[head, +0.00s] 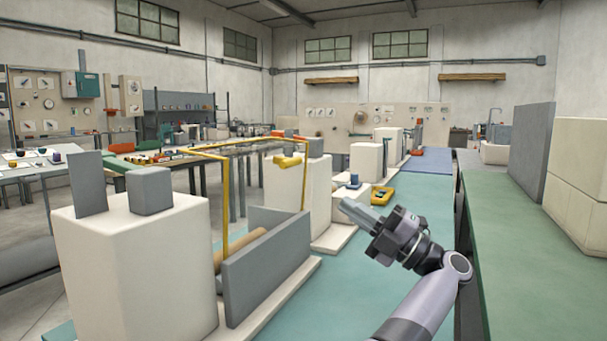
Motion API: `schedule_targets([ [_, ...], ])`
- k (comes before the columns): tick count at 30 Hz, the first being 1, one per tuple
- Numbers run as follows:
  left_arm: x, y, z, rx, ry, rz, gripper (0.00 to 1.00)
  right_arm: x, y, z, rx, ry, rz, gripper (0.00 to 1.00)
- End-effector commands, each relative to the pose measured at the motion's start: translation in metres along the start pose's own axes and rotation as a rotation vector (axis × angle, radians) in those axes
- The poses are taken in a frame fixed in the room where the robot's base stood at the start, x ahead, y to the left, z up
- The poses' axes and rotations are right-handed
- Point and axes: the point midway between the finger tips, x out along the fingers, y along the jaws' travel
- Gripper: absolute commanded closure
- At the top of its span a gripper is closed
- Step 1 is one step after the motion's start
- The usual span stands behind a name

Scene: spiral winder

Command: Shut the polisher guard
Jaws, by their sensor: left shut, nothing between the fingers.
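A bench machine, seemingly the polisher, has a cream housing (135,265) at the front left and a second cream block (297,190) behind it. A tan roller (240,250) lies between them, partly hidden by a long grey panel (265,265) standing along its right side. A yellow bar frame (226,200) rises over the roller, with its top bar raised. I cannot tell whether the panel or the frame is the guard. My left gripper (350,207) is shut and empty, right of the machine and apart from it. My right gripper is not in view.
A yellow device (381,195) and small machines stand farther along the bench beyond my gripper. The teal bench top (345,285) right of the machine is mostly clear. A green-topped counter (530,240) with a grey upright panel (533,150) runs along the right.

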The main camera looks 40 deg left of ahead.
Motion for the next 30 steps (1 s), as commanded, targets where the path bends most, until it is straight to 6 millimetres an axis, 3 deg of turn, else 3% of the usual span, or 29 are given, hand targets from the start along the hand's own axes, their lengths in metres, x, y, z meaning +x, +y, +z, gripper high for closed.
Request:
schedule_targets([
  [18, 0.104, 0.0, -0.001, 0.0, 0.003, 0.002, 1.0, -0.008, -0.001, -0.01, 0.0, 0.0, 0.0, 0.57],
  [30, 0.118, 0.0, 0.0, 0.001, 0.0, 0.001, 1.0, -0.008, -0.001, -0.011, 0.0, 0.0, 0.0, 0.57],
])
